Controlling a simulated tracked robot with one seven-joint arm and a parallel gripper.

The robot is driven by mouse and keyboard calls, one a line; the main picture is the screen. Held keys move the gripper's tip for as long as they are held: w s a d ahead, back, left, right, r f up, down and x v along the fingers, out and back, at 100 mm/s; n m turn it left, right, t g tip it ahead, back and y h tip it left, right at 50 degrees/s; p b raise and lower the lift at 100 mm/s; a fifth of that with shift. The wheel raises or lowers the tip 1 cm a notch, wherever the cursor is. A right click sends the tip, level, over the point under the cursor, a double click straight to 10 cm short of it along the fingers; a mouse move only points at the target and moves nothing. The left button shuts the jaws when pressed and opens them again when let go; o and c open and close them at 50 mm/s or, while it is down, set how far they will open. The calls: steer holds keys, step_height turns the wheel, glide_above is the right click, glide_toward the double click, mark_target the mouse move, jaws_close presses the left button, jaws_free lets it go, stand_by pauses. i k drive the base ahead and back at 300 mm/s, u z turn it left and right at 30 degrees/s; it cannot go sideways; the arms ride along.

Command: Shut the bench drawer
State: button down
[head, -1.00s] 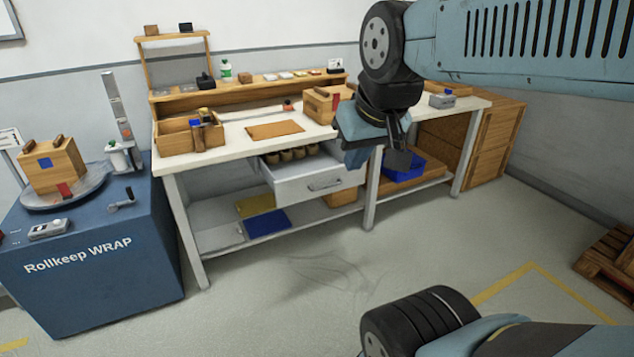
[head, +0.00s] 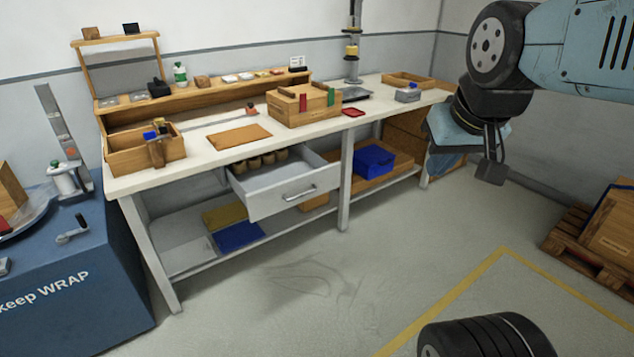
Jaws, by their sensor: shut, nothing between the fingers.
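My gripper (head: 491,172) hangs to the right of the drawer, beyond the bench's right part in the picture. It points down, is shut and empty, and touches nothing. Its fingertips are small and dark, and the drawer front is clear of it.
A wooden crate (head: 318,106) and an open wooden box (head: 120,158) stand on the bench. A blue bin (head: 373,159) is on the lower shelf. A blue wrap machine (head: 75,290) is at left. A pallet with a box (head: 612,228) is at right. The floor before the drawer is clear.

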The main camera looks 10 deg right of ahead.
mark_target(275, 181)
steer(key=z, duration=0.15)
steer(key=i, duration=1)
steer(key=u, duration=0.05)
